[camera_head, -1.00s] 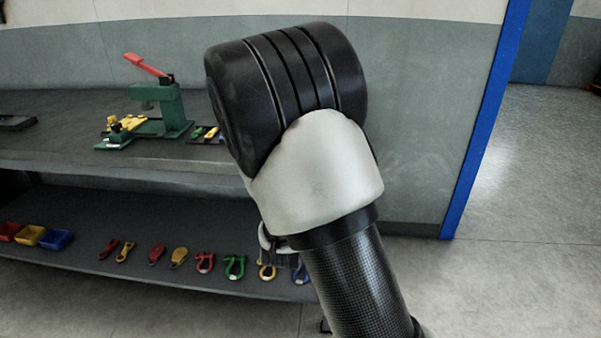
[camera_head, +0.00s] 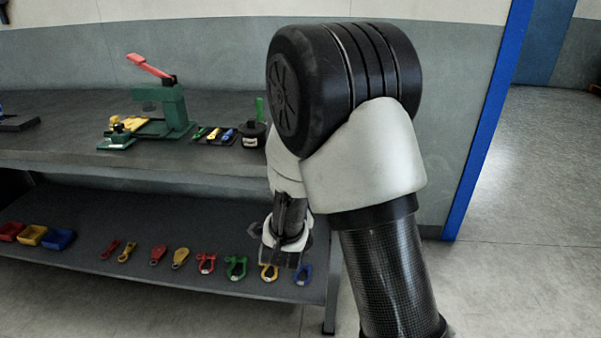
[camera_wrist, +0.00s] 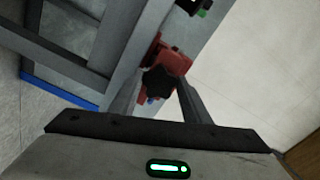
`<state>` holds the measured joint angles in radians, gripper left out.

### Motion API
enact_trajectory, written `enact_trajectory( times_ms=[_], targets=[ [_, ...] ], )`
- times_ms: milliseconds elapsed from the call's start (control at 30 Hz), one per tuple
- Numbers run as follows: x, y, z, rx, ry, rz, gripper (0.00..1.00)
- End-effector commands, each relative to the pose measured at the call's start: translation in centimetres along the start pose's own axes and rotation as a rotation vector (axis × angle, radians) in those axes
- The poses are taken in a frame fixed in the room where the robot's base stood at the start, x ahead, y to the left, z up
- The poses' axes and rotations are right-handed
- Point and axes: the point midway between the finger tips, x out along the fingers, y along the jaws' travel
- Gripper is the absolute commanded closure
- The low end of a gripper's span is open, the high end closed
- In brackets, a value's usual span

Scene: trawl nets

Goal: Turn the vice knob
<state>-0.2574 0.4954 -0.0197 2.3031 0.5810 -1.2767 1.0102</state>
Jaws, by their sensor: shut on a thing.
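In the wrist view a red vice (camera_wrist: 174,63) is fixed at the edge of a grey bench, with a black star-shaped knob (camera_wrist: 158,82) on its near side. My gripper (camera_wrist: 161,86) has one grey finger on each side of the knob and is shut on it. The exact contact of the fingertips is dark and hard to make out.
A green press (camera_head: 172,108) with a red lever stands on the upper bench (camera_head: 60,155). A dark round pot (camera_head: 252,135) stands to its right. Shackles, including a green one (camera_head: 236,268), and small bins (camera_head: 58,239) lie on the lower shelf. The floor at right is clear.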

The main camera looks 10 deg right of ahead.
Motion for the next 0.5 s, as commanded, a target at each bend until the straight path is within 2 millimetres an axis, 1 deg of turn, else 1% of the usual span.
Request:
enact_trajectory(
  times_ms=[33, 500],
  targets=[
    [-0.17, 0.37, 0.0, 0.041, -0.001, 0.009, 0.79],
    [-0.17, 0.22, -0.1, 0.486, 0.002, 0.01, 0.79]
  ],
)
